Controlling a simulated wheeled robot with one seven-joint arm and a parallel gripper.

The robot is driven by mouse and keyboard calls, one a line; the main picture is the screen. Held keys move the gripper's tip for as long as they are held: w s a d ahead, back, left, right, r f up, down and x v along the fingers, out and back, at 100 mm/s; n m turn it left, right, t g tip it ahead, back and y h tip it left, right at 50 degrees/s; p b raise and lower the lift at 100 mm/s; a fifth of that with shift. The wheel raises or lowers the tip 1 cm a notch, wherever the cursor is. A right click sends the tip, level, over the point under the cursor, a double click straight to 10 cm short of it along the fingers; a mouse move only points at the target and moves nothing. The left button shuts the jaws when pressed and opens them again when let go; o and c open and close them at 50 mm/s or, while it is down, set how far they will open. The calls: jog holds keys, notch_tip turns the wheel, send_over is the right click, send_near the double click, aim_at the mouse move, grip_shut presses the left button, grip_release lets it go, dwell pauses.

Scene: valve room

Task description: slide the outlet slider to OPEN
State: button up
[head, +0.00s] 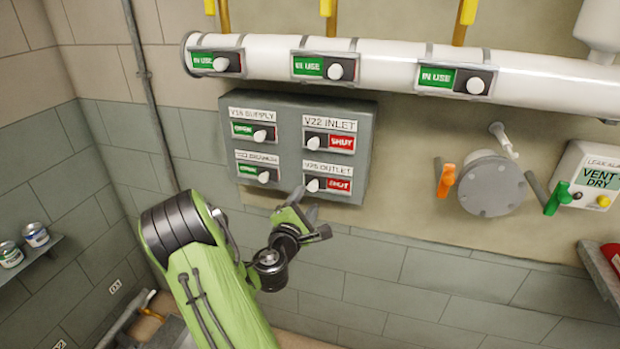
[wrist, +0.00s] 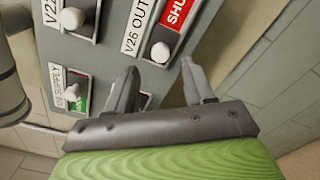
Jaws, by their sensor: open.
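The V26 OUTLET slider (head: 328,185) is at the lower right of a grey wall panel (head: 292,112). Its white knob (head: 313,185) sits at the left end and the red SHUT field shows on the right. In the wrist view the outlet knob (wrist: 160,52) stands just ahead of my fingertips, roughly in line with the gap between them. My gripper (head: 305,203) is open and empty, just below the panel's lower edge in the head view; its two fingers (wrist: 163,80) are spread apart in the wrist view. I cannot see any contact with the knob.
V22 INLET (head: 330,141) above reads SHUT. V18 SUPPLY (head: 254,131) and the slider below it (head: 258,173) show green OPEN fields. A white pipe (head: 390,67) with IN USE sliders runs above. A round flange (head: 491,184) with orange and green handles is to the right.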

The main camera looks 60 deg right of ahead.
aim_at(312, 189)
jog(key=d, duration=0.1)
jog(key=d+p, duration=0.1)
jog(key=d, duration=0.2)
jog(key=shift+w+d+p, duration=0.3)
jog(key=shift+p, duration=0.05)
jog(key=shift+w+d, duration=0.1)
jog(key=shift+d, duration=0.05)
jog(key=shift+c, duration=0.5)
grip_shut()
